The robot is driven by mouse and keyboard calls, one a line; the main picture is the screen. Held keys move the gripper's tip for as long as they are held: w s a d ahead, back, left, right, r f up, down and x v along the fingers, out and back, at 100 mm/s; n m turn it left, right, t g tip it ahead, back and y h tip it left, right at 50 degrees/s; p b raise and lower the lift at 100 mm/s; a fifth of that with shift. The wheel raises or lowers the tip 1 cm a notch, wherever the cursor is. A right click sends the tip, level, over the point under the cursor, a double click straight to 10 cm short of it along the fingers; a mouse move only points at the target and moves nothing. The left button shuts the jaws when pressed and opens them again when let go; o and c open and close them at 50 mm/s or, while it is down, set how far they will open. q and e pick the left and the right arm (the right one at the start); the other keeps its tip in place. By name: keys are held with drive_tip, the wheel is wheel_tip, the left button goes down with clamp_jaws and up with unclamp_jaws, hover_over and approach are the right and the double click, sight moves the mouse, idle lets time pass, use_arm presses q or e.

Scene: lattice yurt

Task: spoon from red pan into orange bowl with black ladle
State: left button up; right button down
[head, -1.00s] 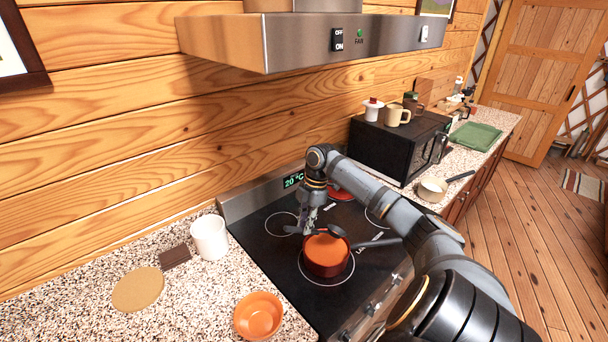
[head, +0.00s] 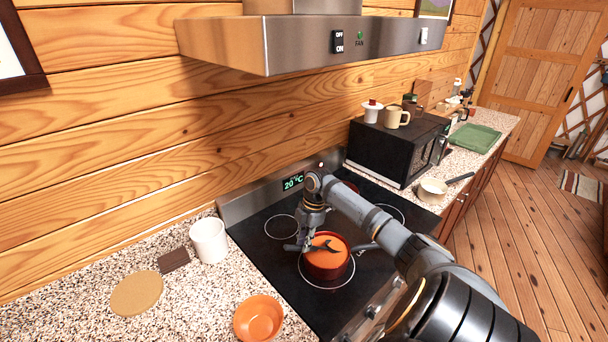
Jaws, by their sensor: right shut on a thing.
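The red pan (head: 326,268) stands on the front burner ring of the black cooktop, with orange-red contents (head: 335,239) near its rim. My right gripper (head: 303,243) is at the pan's left edge, shut on the black ladle (head: 326,247). The ladle's dark head shows over the orange contents and looks partly sunk in them; its depth is hard to tell. The grip itself is small and partly hidden by the gripper. The orange bowl (head: 258,318) sits on the speckled counter at the front left, apart from the pan; it looks empty. My left gripper is not in view.
A white mug (head: 209,240), a brown block (head: 174,260) and a round tan mat (head: 137,293) lie left of the cooktop (head: 268,251). A black microwave (head: 385,152) and a small white pan (head: 432,189) stand right. The range hood (head: 300,45) hangs above.

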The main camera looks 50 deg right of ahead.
drive_tip(key=shift+a, duration=0.15)
drive_tip(key=w+a+f+g+h, duration=0.1)
drive_tip(key=a+f+h, duration=0.3)
drive_tip(key=a+f, duration=0.1)
drive_tip(key=shift+w+a+h, duration=0.3)
drive_tip(key=shift+a, duration=0.15)
idle(0.8)
idle(0.4)
drive_tip(key=shift+r, duration=0.1)
idle(0.4)
